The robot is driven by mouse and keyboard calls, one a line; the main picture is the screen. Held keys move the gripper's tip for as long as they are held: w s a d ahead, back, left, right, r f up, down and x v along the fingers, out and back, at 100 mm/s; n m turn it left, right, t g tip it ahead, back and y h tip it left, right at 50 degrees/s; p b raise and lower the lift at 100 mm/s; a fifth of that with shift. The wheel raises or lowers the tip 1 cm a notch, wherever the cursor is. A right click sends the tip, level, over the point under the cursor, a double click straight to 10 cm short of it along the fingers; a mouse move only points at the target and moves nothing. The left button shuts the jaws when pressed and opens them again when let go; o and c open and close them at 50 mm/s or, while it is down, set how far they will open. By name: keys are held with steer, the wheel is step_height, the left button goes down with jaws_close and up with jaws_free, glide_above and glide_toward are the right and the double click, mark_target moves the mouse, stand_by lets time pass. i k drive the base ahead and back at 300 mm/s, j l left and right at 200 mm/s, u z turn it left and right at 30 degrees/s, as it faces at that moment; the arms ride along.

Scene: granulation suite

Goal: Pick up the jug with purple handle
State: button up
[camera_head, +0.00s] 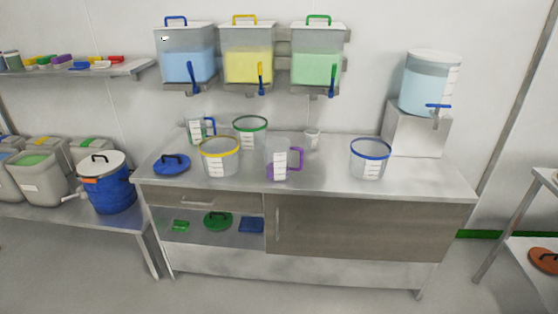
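The jug with the purple handle (278,160) stands upright near the front edge of the steel bench (330,190), about the middle of it. It is clear, with a white scale label, and its purple handle (296,160) points to the right. A yellow-rimmed clear bucket (220,160) stands just to its left. A second jug with a blue handle (197,130) stands farther back on the left. My gripper is not in view.
A blue-rimmed bucket (369,160) is to the right, a blue lid (172,164) to the left. Bench space right of the handle is clear. Wall dispensers (252,60) hang above.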

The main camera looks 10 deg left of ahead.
mark_target(284, 160)
steer(key=i+l+u, duration=0.2)
steer(key=i, duration=0.35)
steer(key=i+u, duration=0.2)
steer(key=i, duration=0.3)
steer(key=i+l+u, duration=0.2)
steer(key=i, duration=0.3)
steer(key=l, duration=0.1)
